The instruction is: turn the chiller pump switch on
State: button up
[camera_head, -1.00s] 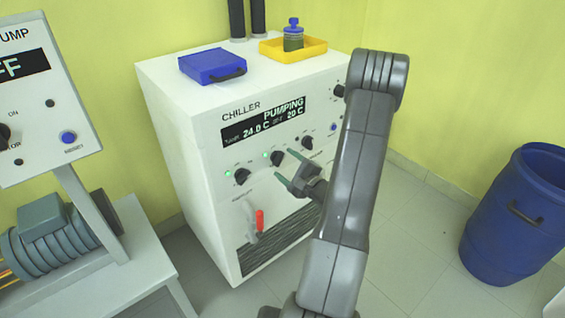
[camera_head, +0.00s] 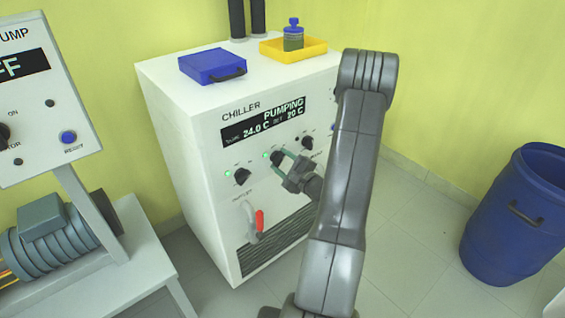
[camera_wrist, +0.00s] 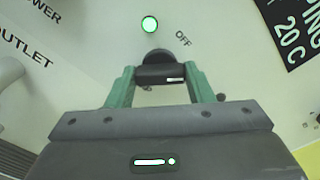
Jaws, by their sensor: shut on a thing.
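The chiller (camera_head: 212,142) is a white cabinet whose display (camera_head: 263,123) reads PUMPING, 24.0 C and 20 C. A row of black knobs runs below the display. My gripper (camera_head: 281,160) is shut on the middle knob, the pump switch (camera_head: 276,158), with a lit green lamp beside it. In the wrist view, my gripper (camera_wrist: 160,76) has its green fingers on either side of the black knob (camera_wrist: 157,56), and a lit lamp and the word OFF show above it. The fingers partly hide the knob.
Another black knob (camera_head: 242,177) with a lit green lamp is to the left, and one (camera_head: 307,143) to the right. A red-handled valve (camera_head: 259,221) is below. A blue case (camera_head: 212,66) and a yellow tray (camera_head: 312,49) with a bottle stand on top.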

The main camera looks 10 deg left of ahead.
jog(key=m, duration=0.4)
jog(key=shift+c, duration=0.2)
jog(key=o, duration=1)
jog(key=shift+d, duration=0.1)
jog(key=v, duration=1.3)
jog(key=shift+s+d, duration=0.25)
jog(key=shift+s, duration=0.05)
jog(key=shift+a, duration=0.1)
jog(key=x, duration=1.3)
jog(key=shift+w+a, duration=0.25)
